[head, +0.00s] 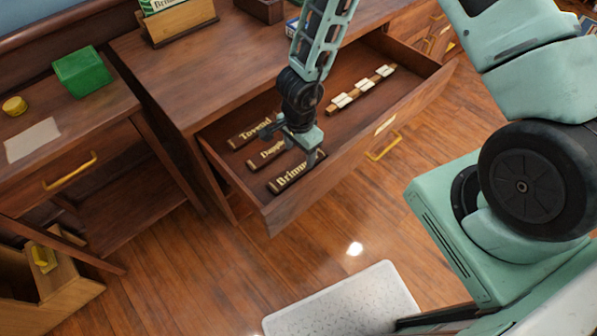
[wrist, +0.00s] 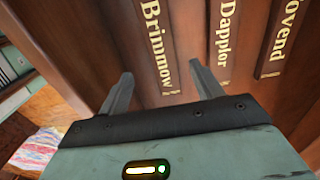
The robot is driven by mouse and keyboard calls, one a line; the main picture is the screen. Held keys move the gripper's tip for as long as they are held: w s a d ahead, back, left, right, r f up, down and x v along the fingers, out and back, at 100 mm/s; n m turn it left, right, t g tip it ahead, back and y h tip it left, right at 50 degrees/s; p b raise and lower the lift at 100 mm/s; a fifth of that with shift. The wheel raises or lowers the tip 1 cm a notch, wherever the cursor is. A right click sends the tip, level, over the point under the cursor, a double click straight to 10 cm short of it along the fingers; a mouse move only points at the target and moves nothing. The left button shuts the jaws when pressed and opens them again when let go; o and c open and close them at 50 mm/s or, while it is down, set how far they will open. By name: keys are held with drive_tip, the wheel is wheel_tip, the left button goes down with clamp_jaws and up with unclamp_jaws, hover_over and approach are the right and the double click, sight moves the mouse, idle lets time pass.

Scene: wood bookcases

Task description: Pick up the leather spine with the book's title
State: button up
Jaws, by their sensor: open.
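Three dark leather spines with gold lettering lie side by side in the open drawer. The spine reading Brinmow (head: 289,178) is nearest the drawer front, the Dapplor spine (head: 264,155) is in the middle, and the Tovend spine (head: 250,133) is farthest back. My gripper (head: 303,143) is open and empty above the spines, partly covering them in the head view. In the wrist view, the open fingers (wrist: 162,75) line up on either side of the Brinmow spine (wrist: 155,50); contact cannot be told. The Dapplor spine (wrist: 225,45) and Tovend spine (wrist: 280,40) lie to the right.
A green and white book (head: 165,4), its title partly cut off but starting "Brinm", sits in a wooden stand (head: 178,24) on the desk. Wooden pieces with pale tags (head: 360,88) lie farther along the drawer (head: 345,140). A green box (head: 82,72) stands on the left table.

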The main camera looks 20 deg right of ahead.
sight(298, 168)
drive_tip(key=shift+w+a+f+b, duration=0.1)
drive_tip(key=shift+f+b, duration=0.15)
drive_tip(key=shift+f, duration=1.55)
drive_tip(key=shift+w+f+b, duration=0.1)
drive_tip(key=shift+f+b, duration=0.1)
drive_tip(key=shift+f, duration=1.55)
drive_tip(key=shift+c, duration=0.3)
drive_tip(key=c, duration=1)
